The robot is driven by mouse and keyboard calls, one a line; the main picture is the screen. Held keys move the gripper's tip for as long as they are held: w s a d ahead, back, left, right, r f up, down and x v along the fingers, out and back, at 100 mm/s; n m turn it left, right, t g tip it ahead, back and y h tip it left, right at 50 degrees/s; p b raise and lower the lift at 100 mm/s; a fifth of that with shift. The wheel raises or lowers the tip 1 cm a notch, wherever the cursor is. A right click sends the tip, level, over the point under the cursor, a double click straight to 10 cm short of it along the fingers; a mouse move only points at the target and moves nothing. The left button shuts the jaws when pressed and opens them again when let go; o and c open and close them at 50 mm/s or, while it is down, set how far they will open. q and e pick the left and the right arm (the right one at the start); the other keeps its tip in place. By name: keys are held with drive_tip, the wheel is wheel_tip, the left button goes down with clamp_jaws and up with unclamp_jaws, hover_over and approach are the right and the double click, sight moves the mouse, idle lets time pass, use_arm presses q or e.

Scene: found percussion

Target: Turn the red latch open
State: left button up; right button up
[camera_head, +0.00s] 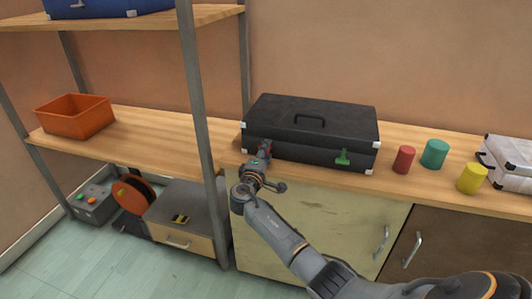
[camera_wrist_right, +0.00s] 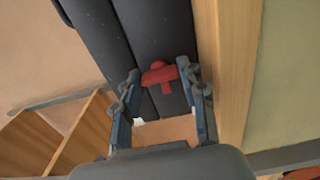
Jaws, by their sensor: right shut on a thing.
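A black case (camera_head: 310,122) with silver corners lies closed on the wooden counter, its handle on top. The red latch (camera_wrist_right: 160,74) is on the case's front at the left; in the head view it is mostly hidden by my right gripper (camera_head: 265,150). A green latch (camera_head: 342,157) is on the front at the right. My left gripper is not in view.
Red (camera_head: 404,159), green (camera_head: 434,154) and yellow (camera_head: 472,178) cylinders and a silver case (camera_head: 508,160) stand right of the black case. A metal shelf post (camera_head: 197,110) rises close left of my gripper. An orange bin (camera_head: 75,121) sits on the left shelf.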

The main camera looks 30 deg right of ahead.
drive_tip(key=o, duration=1.1)
drive_tip(key=shift+o, duration=0.2)
drive_tip(key=shift+f, duration=0.1)
drive_tip(key=shift+s, duration=0.1)
